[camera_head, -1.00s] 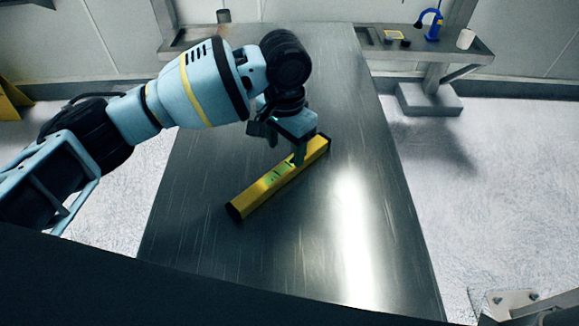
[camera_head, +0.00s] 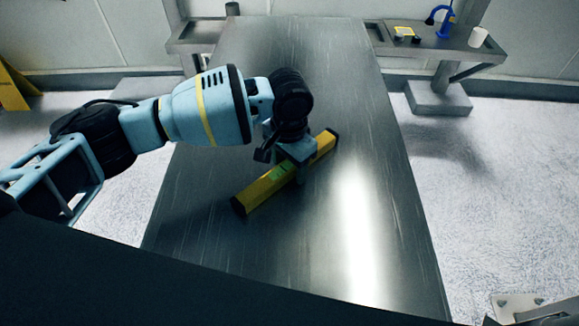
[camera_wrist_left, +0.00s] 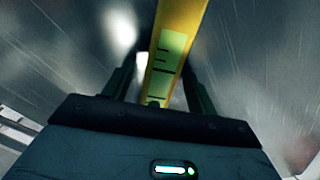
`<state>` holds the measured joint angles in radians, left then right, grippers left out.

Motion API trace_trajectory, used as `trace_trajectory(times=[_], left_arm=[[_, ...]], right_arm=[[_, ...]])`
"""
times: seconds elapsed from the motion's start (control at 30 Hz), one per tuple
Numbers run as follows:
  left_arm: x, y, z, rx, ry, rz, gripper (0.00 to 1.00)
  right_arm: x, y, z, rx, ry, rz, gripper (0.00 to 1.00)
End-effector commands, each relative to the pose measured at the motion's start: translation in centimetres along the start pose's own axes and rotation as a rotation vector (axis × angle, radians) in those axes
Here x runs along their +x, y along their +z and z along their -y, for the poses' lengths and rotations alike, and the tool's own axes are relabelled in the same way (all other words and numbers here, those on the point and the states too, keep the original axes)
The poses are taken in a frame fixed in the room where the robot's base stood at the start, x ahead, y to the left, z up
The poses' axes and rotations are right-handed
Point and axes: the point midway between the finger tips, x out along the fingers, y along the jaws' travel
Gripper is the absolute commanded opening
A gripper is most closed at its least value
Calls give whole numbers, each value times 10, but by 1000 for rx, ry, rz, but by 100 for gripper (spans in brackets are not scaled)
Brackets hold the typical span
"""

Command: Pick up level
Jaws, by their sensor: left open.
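The yellow level (camera_head: 260,191) with black end caps lies diagonally on the metal table (camera_head: 210,245) in the head view. Its green vial shows near its middle. My left gripper (camera_head: 290,172) is over the level, just right of the vial, and hides part of it. In the left wrist view the level (camera_wrist_left: 175,42) runs between the two dark fingers of my left gripper (camera_wrist_left: 165,85). The fingers stand apart, one on each side of it. I cannot tell if either finger touches it. My right gripper is not in view.
The table top around the level is bare. A side shelf at the back right holds a blue stand (camera_head: 444,20), a yellow item (camera_head: 404,32) and a white cup (camera_head: 478,37). A dark cup (camera_head: 232,9) stands at the back left.

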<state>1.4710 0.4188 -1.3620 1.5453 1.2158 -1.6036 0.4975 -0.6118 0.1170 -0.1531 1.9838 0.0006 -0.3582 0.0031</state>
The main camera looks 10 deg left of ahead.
Motion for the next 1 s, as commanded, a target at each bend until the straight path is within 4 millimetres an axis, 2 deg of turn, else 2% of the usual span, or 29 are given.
trace_trajectory(times=[0.2,0.6,0.63,0.87,1.0], left_arm=[[0,0,0,0,-1,-2,58],[0,0,0,0,-1,-2,6],[-1,-1,0,0,-1,-3,4],[-3,-1,0,0,-1,-4,4],[-16,-2,0,0,-1,-7,4]], right_arm=[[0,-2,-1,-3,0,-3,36],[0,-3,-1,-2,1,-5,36],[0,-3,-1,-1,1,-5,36],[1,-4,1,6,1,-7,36],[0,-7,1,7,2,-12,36]])
